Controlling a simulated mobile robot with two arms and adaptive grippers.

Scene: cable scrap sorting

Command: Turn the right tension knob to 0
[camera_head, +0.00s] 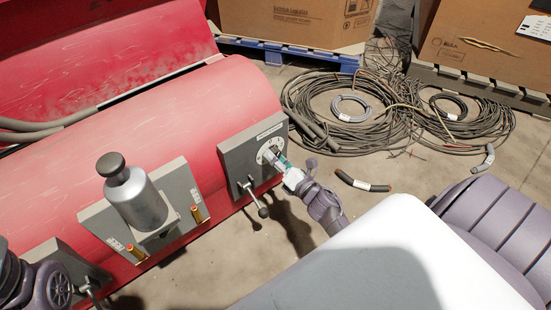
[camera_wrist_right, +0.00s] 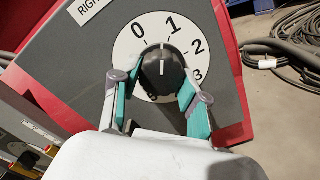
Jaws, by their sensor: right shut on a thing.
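In the right wrist view the line points up between 0 and 1, nearer to 1. The dial (camera_head: 264,154) also shows on a grey panel in the head view, where the knob is mostly hidden. My right gripper (camera_wrist_right: 160,84) is shut on the knob, with a teal finger pad on each side. In the head view my right gripper (camera_head: 280,163) reaches the panel from the lower right. My left gripper's fingers are not in view.
The grey panel (camera_head: 235,160) sits on a red machine (camera_head: 110,140). A lever (camera_head: 254,198) sticks out below the dial. A grey cylinder (camera_head: 138,204) stands on a middle plate. Coiled cables (camera_head: 325,130), a cable piece (camera_head: 360,183) and cardboard boxes (camera_head: 290,25) lie beyond.

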